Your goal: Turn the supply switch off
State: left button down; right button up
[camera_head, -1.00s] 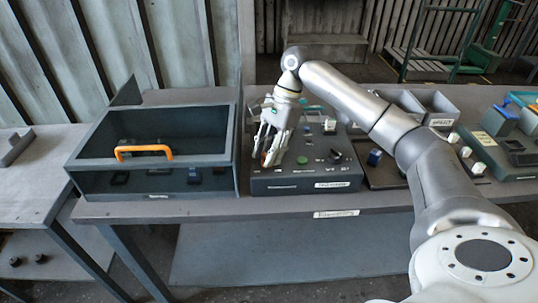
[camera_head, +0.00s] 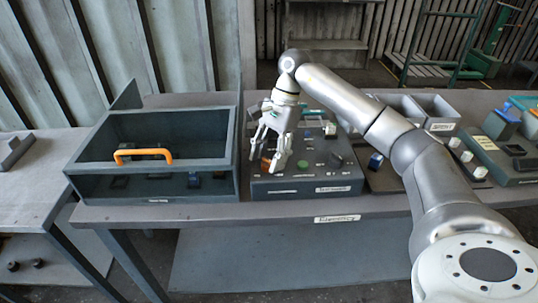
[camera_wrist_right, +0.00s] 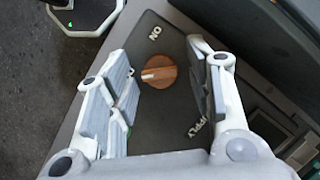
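The supply switch is an orange-brown rotary knob (camera_wrist_right: 160,72) on a dark panel face in the right wrist view. Its white pointer mark lies on its left side, aimed at the left finger rather than at the ON label (camera_wrist_right: 155,32) above it. A SUPPLY label (camera_wrist_right: 203,125) is partly covered by the right finger. Any label behind the left finger is hidden. My right gripper (camera_wrist_right: 165,85) is open, with one finger on each side of the knob and gaps between. In the head view, my right gripper (camera_head: 266,162) is over the left part of the control box (camera_head: 310,188). My left gripper is out of view.
A dark open-topped case (camera_head: 150,187) with an orange handle (camera_head: 143,154) stands left of the control box. Grey bins (camera_head: 436,110) and another panel (camera_head: 510,165) are to the right. The bench's front edge (camera_head: 290,222) is clear.

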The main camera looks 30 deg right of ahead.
jog(key=v, duration=1.2)
jog(key=shift+f, duration=0.1)
dwell(0.6)
